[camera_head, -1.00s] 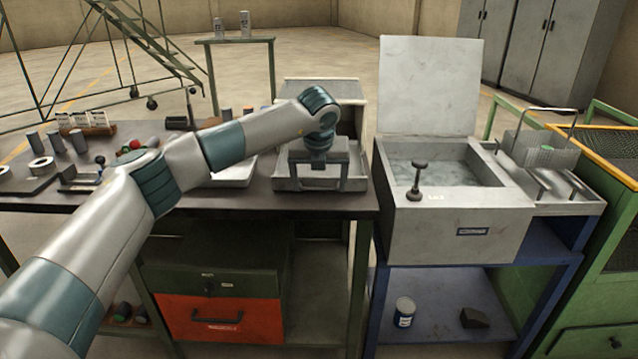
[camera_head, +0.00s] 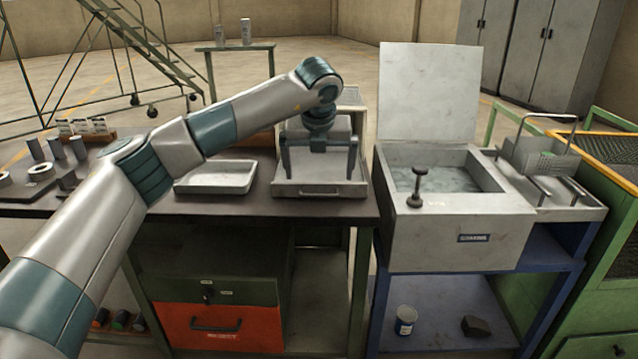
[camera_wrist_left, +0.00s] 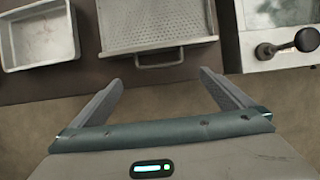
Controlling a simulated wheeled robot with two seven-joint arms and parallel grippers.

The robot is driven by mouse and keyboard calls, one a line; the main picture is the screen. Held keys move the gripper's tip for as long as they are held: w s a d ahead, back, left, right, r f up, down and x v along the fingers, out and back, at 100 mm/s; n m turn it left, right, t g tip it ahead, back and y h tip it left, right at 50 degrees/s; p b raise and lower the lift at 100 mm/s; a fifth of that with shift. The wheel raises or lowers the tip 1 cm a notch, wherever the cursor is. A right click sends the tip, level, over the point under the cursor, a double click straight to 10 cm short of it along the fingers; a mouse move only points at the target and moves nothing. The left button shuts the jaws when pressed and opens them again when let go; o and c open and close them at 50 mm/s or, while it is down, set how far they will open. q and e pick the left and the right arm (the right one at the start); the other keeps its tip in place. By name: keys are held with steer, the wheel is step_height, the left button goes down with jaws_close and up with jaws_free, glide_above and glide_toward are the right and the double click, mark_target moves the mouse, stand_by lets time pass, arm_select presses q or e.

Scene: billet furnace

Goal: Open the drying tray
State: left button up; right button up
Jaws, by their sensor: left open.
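The drying tray (camera_head: 320,190) is a light metal tray with a handle on its front, at the right end of the dark table. In the left wrist view its perforated floor (camera_wrist_left: 160,30) and the front bar handle (camera_wrist_left: 158,65) are visible. My left gripper (camera_head: 319,172) hangs over the tray in the head view, fingers pointing down and spread apart, empty. In the left wrist view its fingertips (camera_wrist_left: 160,80) stand either side of the handle, not gripping it. Exact height above the handle is hard to tell. My right gripper is not in view.
A plain shallow tray (camera_head: 217,177) lies left of the drying tray. A grey basin (camera_head: 450,230) with a raised lid and a black knob (camera_head: 417,185) stands close on the right. Cylinders and a small rack (camera_head: 85,135) are on the table's left.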

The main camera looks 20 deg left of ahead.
arm_select(q)
steer(key=v, duration=1)
steer(key=shift+b, duration=0.4)
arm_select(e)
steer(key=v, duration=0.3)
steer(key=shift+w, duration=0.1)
